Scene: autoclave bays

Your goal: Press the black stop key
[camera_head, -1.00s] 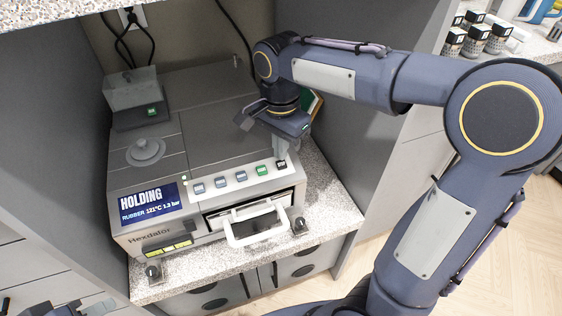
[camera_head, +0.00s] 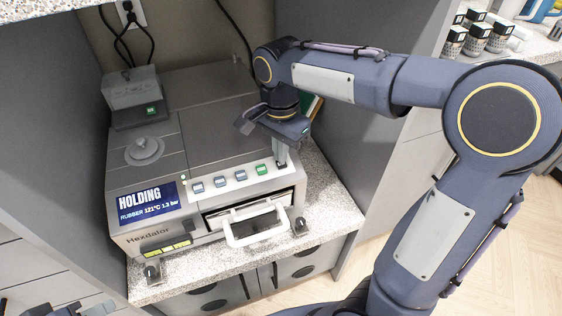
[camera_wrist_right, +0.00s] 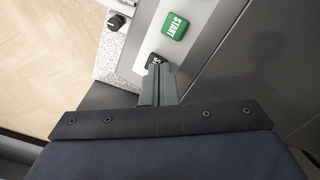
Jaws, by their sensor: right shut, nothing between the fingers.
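The autoclave (camera_head: 150,205) stands in the bay, its display (camera_head: 146,203) reading HOLDING. A row of keys runs along its sloped front panel, with the green START key (camera_head: 262,169) near the right end. The black stop key (camera_wrist_right: 153,60) shows in the right wrist view just beyond my fingertips, partly covered, with only an S legible. In the head view my fingers hide it. My right gripper (camera_head: 281,163) is shut and empty, pointing down at the key, at or very near its top. Whether it touches the key or pushes it down I cannot tell.
A white drawer handle (camera_head: 257,226) sticks out below the panel, with a black knob (camera_head: 300,226) beside it on the speckled counter (camera_head: 325,210). Grey bay walls stand close on both sides. A small grey unit (camera_head: 137,98) sits at the back left.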

